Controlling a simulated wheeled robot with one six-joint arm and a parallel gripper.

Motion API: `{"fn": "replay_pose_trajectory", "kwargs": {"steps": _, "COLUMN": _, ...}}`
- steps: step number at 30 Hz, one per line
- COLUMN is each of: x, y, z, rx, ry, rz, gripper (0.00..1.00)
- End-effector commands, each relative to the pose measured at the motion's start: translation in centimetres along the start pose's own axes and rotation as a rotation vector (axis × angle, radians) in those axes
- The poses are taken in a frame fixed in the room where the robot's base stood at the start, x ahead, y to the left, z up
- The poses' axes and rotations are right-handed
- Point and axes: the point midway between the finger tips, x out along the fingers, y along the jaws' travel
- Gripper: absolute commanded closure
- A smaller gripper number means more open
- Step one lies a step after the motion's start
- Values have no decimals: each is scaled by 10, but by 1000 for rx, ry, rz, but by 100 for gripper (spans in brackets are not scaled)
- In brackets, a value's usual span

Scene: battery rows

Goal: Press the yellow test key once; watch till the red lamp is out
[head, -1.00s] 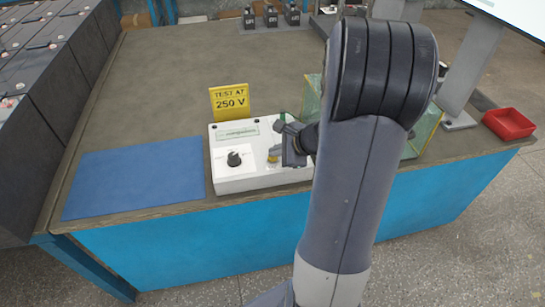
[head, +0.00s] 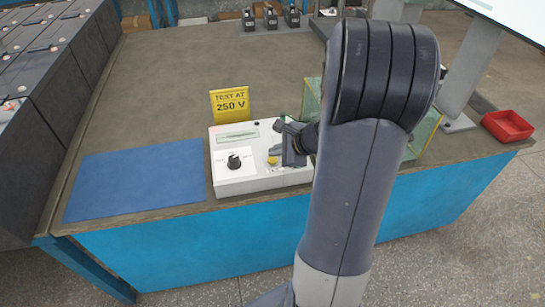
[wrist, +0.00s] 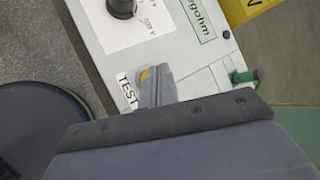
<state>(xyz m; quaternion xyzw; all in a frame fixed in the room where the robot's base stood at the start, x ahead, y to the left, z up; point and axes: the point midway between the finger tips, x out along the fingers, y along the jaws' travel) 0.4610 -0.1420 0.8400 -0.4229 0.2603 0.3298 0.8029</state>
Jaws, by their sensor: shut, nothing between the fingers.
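The white tester box (head: 235,186) stands at the bench's front edge, with a black knob (head: 234,161) on its top. The yellow test key (head: 272,161) is right of the knob, partly covered by my gripper (head: 276,153). In the wrist view the key (wrist: 144,75) shows as a small yellow edge beside the shut, empty fingertips (wrist: 157,72), near a "TEST" label (wrist: 128,91). The fingers are at or over the key; I cannot tell whether it is pressed down. No red lamp shows in either view; my arm and gripper hide part of the box.
A yellow "TEST AT 250 V" sign (head: 231,104) stands behind the box. A blue mat (head: 135,180) lies to the left. A clear-walled case (head: 427,128) and a red tray (head: 508,125) are to the right.

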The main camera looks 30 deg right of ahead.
Motion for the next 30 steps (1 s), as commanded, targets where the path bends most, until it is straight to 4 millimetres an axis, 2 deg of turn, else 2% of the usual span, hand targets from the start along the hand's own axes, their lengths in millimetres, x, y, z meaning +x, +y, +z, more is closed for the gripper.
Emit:
{"fn": "replay_pose_trajectory", "kwargs": {"steps": 11, "x": -2, "y": -2, "z": 2, "rx": 0, "ry": 0, "rz": -1, "gripper": 100}}
{"fn": "replay_pose_trajectory", "kwargs": {"steps": 25, "x": -34, "y": -25, "z": 24, "rx": 0, "ry": 0, "rz": -1, "gripper": 100}}
{"fn": "replay_pose_trajectory", "kwargs": {"steps": 30, "x": -36, "y": -26, "z": 26, "rx": 1, "ry": 0, "rz": 0, "gripper": 100}}
